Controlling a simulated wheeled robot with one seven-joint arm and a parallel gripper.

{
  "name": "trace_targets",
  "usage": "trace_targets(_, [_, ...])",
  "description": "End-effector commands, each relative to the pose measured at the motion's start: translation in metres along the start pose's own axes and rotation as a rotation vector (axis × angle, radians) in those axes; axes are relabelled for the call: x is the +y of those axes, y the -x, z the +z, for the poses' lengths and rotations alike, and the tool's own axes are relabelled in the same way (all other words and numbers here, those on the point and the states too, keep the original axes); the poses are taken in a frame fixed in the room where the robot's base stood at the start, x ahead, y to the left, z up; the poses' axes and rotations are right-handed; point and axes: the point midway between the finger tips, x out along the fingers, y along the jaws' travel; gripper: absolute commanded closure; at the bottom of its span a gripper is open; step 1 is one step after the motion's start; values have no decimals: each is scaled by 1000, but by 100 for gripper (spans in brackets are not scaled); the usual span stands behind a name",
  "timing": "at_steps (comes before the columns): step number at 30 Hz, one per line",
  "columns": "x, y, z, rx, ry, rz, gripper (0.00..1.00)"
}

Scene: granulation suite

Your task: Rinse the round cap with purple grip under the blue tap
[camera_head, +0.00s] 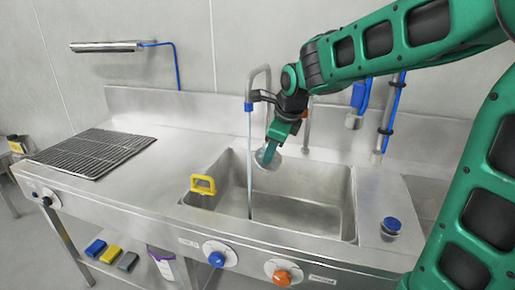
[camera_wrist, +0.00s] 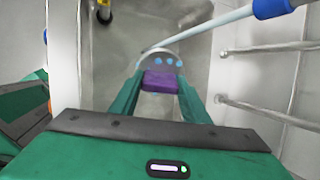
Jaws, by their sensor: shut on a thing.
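The round cap (camera_head: 266,158) hangs tilted over the sink basin, held by my gripper (camera_head: 273,142). In the wrist view my gripper (camera_wrist: 160,98) is shut on the cap's purple grip (camera_wrist: 160,82). The cap's pale disc (camera_wrist: 167,58) shows beyond the grip with several blue spots on it. The tap with the blue collar (camera_head: 249,106) also shows in the wrist view (camera_wrist: 272,8). A pale blue water stream (camera_head: 250,170) runs from it into the basin, just left of the cap in the head view. Whether water touches the cap's rim I cannot tell.
The steel sink (camera_head: 310,232) has a yellow clip (camera_head: 203,184) on its left rim. A blue knob (camera_head: 218,255) and an orange knob (camera_head: 283,274) are on the front. A blue-lidded jar (camera_head: 391,226) stands right; a wire rack (camera_head: 92,152) lies left.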

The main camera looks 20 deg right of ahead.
Motion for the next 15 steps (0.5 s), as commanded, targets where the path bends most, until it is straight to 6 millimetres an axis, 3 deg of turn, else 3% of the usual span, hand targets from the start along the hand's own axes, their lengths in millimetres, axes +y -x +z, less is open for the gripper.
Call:
trace_targets(6, [0, 3, 0, -1, 0, -2, 89])
trace_targets(15, [7, 26, -7, -1, 0, -2, 89])
